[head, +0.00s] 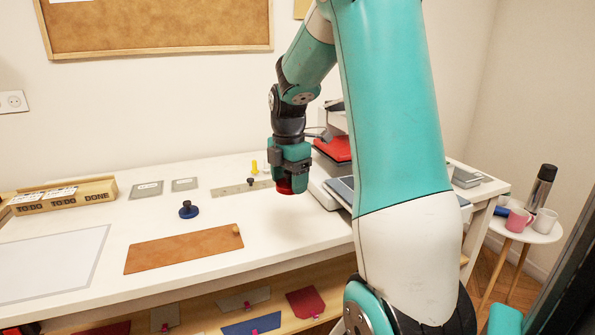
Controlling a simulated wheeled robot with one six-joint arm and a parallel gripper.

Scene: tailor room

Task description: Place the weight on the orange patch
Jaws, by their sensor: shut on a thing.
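The orange patch (182,249) lies flat on the white table, with a small tan peg-like piece (236,229) at its right end. My gripper (289,182) points down above the table, to the right of and behind the patch. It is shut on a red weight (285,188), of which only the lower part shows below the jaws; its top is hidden. A dark blue round weight (188,212) with a black knob stands upright on the table behind the patch, apart from it.
A grey strip (228,190) with small pieces and grey patches (147,189) lie at the back. A wooden box (63,197) stands at the back left, a white sheet (50,265) at the left. A press machine (325,190) stands right of my gripper. Colored pieces lie on the lower shelf (205,303).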

